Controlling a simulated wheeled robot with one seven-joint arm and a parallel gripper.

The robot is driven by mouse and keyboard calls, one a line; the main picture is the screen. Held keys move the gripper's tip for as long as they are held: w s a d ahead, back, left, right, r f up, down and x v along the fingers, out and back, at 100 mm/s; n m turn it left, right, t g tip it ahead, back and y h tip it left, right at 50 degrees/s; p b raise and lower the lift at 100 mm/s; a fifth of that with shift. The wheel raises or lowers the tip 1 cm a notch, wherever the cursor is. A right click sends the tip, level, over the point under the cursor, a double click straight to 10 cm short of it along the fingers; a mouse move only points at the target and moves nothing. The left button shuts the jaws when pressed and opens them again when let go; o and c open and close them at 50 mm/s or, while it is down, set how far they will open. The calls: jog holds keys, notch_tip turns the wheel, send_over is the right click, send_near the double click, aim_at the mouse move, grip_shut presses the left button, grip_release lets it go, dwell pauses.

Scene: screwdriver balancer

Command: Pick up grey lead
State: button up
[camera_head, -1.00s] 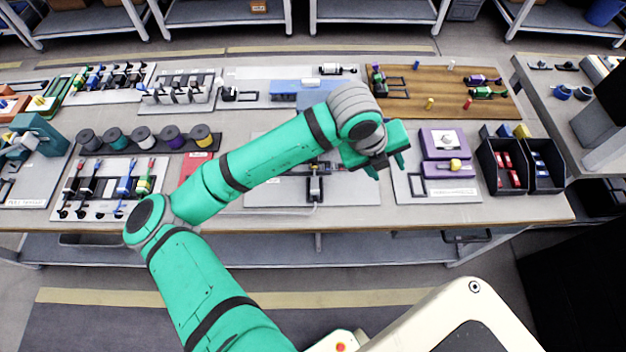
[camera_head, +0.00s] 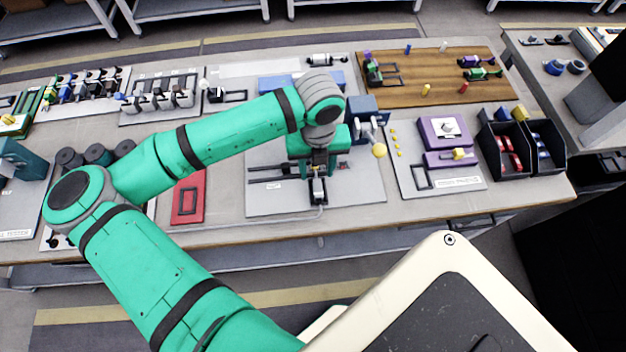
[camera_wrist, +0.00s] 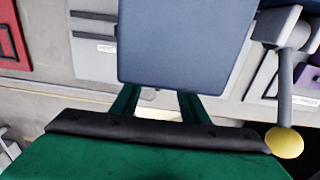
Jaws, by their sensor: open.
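I cannot pick out a grey lead with certainty in either view. My gripper (camera_head: 318,172) hangs over the grey board (camera_head: 355,195) in the middle of the bench, at a small black and grey device (camera_head: 318,190). In the wrist view its two green fingers (camera_wrist: 160,105) are apart, with no held object visible between them. A large blue-grey block (camera_wrist: 185,40) fills the view just beyond the fingers and hides what lies behind it. Whether the fingers touch anything cannot be told.
A grey lever with a yellow knob (camera_head: 379,151) stands close on the right of my gripper; the knob also shows in the wrist view (camera_wrist: 285,142). A red panel (camera_head: 188,197) lies left. A purple fixture (camera_head: 440,130) and black bins (camera_head: 505,150) stand right.

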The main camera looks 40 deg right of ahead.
aim_at(317, 185)
jog(key=shift+s+f, duration=0.25)
jog(key=shift+f, duration=0.35)
jog(key=shift+s+d+f, duration=0.3)
jog(key=shift+s+f, duration=0.05)
jog(key=shift+f, duration=0.1)
jog(key=f, duration=0.4)
jog(key=shift+w+a+f, duration=0.3)
jog(key=shift+w+f, duration=0.1)
jog(key=shift+w, duration=0.1)
jog(key=c, duration=1)
jog(key=shift+a, duration=0.1)
grip_shut()
